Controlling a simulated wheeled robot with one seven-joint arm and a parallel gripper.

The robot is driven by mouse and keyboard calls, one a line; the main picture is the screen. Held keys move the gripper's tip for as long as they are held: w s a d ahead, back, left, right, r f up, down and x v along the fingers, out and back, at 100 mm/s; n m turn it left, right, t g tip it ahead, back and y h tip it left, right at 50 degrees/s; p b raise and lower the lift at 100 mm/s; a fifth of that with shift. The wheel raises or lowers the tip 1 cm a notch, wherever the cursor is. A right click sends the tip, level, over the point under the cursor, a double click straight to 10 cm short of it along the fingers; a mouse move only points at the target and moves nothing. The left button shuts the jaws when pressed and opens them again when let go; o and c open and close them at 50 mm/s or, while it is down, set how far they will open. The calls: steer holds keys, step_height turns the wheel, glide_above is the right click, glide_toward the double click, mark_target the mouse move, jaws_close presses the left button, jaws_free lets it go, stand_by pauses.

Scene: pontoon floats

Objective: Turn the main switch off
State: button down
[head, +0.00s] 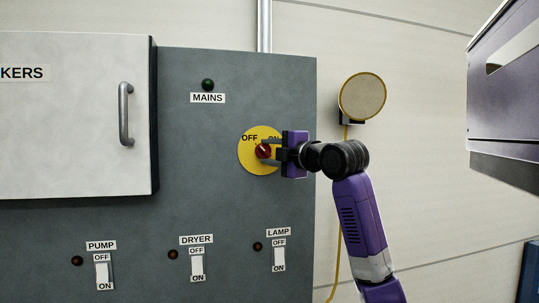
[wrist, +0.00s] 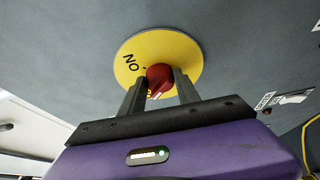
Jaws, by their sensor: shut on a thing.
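The main switch is a red knob (head: 263,151) on a yellow disc (head: 251,163) marked OFF at upper left and ON at upper right. My gripper (head: 266,152) reaches in from the right and is shut on the knob. In the wrist view the knob (wrist: 159,78) sits between both fingers, in front of the yellow disc (wrist: 172,44). A pale mark shows on the knob's lower side there; I cannot tell which label it points to. The fingers partly cover ON in the head view, and OFF is hidden in the wrist view. The MAINS lamp (head: 208,84) is dark green.
PUMP (head: 102,271), DRYER (head: 197,264) and LAMP (head: 279,259) rocker switches sit low on the grey panel (head: 200,210). A white cabinet door (head: 70,120) with a handle (head: 124,114) stands out at left. A round fixture (head: 362,96) with a yellow cable is at right.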

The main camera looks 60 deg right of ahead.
stand_by(0.4)
steer(key=c, duration=0.9)
jaws_free()
steer(key=b+v, duration=0.2)
steer(key=v, duration=0.5)
steer(key=shift+s+a+b, duration=0.2)
steer(key=shift+s+b, duration=0.1)
steer(key=shift+s, duration=0.05)
steer(key=shift+r, duration=0.1)
